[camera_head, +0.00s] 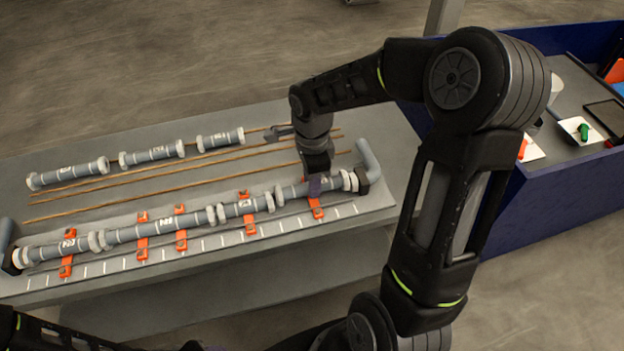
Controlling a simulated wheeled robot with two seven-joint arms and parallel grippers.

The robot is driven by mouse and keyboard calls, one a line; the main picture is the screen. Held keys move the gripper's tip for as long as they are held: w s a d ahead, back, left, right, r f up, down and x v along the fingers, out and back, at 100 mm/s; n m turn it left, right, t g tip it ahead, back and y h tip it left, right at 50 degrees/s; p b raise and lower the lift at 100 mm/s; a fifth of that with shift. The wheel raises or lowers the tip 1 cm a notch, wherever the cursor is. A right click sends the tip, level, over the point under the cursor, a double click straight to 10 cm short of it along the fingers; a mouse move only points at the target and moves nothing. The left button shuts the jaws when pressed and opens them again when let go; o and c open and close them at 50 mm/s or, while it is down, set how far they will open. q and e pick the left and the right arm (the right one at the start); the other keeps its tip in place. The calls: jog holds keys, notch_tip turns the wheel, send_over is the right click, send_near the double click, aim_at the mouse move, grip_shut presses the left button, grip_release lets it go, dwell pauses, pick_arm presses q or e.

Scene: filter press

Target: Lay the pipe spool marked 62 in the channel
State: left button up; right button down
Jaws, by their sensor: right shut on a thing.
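My right gripper (316,186) reaches down over the right end of the channel (200,243). It is shut on a grey pipe spool (294,192) with pale flanges, which lies in line with the other spools. The gripper covers the middle of this spool, so its mark is hidden. Further left in the row lie a short spool (244,207), a long spool (150,230) and another spool (58,248). Their marks are too small to read surely. My left gripper is out of view; only part of that arm shows at bottom left.
Orange clamps (142,240) stand along the row. Grey elbows (366,158) close both ends. Behind, three loose spools (152,153) lie beside thin brown rods (150,177) on the grey table (230,120). A blue-walled bench (545,215) stands at right.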

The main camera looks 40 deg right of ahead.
jog(key=shift+f, duration=0.5)
jog(key=c, duration=1.1)
grip_release()
jog(key=shift+o, duration=0.2)
jog(key=shift+r, duration=0.15)
notch_tip(320, 180, up, 8)
jog(key=shift+f+b, duration=0.2)
jog(key=shift+b, duration=0.3)
